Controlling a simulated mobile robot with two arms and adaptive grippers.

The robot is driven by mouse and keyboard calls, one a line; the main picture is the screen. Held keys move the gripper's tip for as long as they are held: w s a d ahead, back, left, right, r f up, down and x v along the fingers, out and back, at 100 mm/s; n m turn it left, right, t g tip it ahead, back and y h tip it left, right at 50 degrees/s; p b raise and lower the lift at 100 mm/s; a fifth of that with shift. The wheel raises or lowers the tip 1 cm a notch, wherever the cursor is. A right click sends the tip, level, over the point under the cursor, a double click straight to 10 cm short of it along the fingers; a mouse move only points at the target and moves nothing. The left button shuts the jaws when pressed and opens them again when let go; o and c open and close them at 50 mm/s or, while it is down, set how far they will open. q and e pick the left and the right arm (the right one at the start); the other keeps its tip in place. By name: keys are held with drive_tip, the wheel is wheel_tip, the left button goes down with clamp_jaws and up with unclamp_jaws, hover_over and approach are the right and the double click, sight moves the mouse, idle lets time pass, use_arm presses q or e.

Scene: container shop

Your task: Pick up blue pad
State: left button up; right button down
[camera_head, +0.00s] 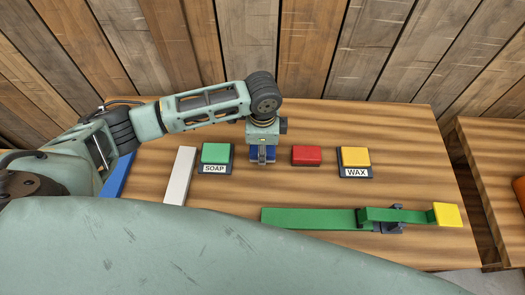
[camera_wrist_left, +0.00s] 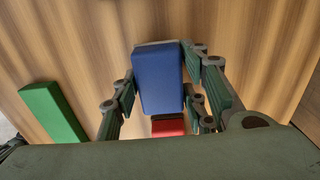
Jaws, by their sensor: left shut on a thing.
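The blue pad (camera_wrist_left: 157,75) is between the fingers of my left gripper (camera_wrist_left: 160,104) in the left wrist view. In the head view my left gripper (camera_head: 263,155) points down over the table, shut on the blue pad (camera_head: 256,154), of which only small parts show beside the fingers. I cannot tell whether the pad touches the table. My right gripper is not in view.
A green pad (camera_head: 215,152) on a SOAP holder stands left of the gripper. A red pad (camera_head: 306,155) and a yellow pad (camera_head: 355,156) on a WAX holder stand to the right. A green bar (camera_head: 310,218) lies in front. A white strip (camera_head: 180,176) is left.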

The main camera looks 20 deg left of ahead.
sight(268, 149)
use_arm(q)
drive_tip(key=r, duration=0.1)
drive_tip(key=d+r, duration=0.1)
drive_tip(key=shift+d+r+b, duration=0.25)
drive_tip(key=shift+r+b, duration=0.15)
drive_tip(key=d+r, duration=0.2)
drive_tip(key=d, duration=0.1)
drive_tip(key=d+r+b, duration=0.1)
drive_tip(key=d, duration=0.2)
drive_tip(key=w+d+r+b, duration=0.1)
drive_tip(key=d+r, duration=0.1)
drive_tip(key=d, duration=0.1)
drive_tip(key=shift+d+r, duration=0.2)
drive_tip(key=shift+r, duration=0.15)
drive_tip(key=shift+d+r, duration=0.35)
drive_tip(key=shift+d, duration=0.05)
